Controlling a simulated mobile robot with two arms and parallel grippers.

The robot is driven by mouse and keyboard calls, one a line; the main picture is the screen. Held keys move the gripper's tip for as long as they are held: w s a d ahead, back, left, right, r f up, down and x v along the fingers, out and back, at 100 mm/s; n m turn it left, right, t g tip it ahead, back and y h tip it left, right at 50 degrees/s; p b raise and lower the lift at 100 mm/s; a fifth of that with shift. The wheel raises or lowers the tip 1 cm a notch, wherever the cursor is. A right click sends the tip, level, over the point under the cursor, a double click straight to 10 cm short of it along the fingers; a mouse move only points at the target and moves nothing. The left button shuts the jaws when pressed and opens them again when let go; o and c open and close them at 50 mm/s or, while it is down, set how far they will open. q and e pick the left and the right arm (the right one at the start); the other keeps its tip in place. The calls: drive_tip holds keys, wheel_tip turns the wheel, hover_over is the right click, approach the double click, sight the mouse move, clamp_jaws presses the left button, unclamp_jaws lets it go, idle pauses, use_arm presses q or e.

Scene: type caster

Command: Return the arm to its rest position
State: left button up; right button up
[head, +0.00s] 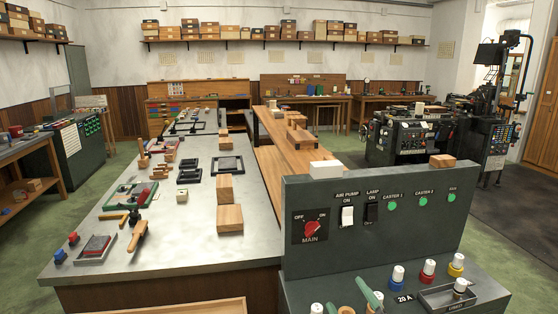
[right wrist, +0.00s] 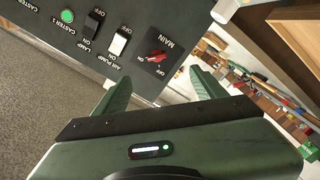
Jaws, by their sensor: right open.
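My right gripper (head: 350,300) shows at the bottom edge of the head view, in front of the dark green control panel (head: 375,265). Its two green fingers are apart. In the right wrist view the open gripper (right wrist: 160,76) has nothing between its fingers and faces the panel (right wrist: 140,22), which appears upside down. The fingers look apart from the switches. Most of my right arm is out of view. My left gripper is in neither view.
The panel carries a red main switch (head: 311,229), an air pump switch (head: 347,216), a lamp switch (head: 371,214) and green lamps. Capped fuses (head: 428,269) and a small tray (head: 437,300) sit on its ledge. A long metal-topped bench (head: 180,235) stands to the left.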

drive_tip(key=s+d+f+m+g+h, duration=0.1)
drive_tip(key=s+d+f+g, duration=0.15)
drive_tip(key=f, duration=1.05)
drive_tip(key=s+d+f+m+g+h, duration=0.15)
drive_tip(key=s+f, duration=0.25)
drive_tip(key=f, duration=0.8)
drive_tip(key=s+d+f+m+g, duration=0.1)
drive_tip(key=s+f+m+g, duration=0.15)
drive_tip(key=f, duration=1.05)
drive_tip(key=s+d+f+m+g+b, duration=0.15)
drive_tip(key=s+f+g, duration=0.45)
drive_tip(key=s+f, duration=1.2)
drive_tip(key=s+f+m+g, duration=0.1)
drive_tip(key=s+f+g, duration=0.1)
drive_tip(key=s, duration=0.9)
drive_tip(key=s+d+f+m+g, duration=0.1)
drive_tip(key=s+f, duration=0.3)
drive_tip(key=s, duration=0.6)
drive_tip(key=shift+s+d+g+h, duration=0.2)
drive_tip(key=shift+s+g+h, duration=0.15)
drive_tip(key=shift+h, duration=0.1)
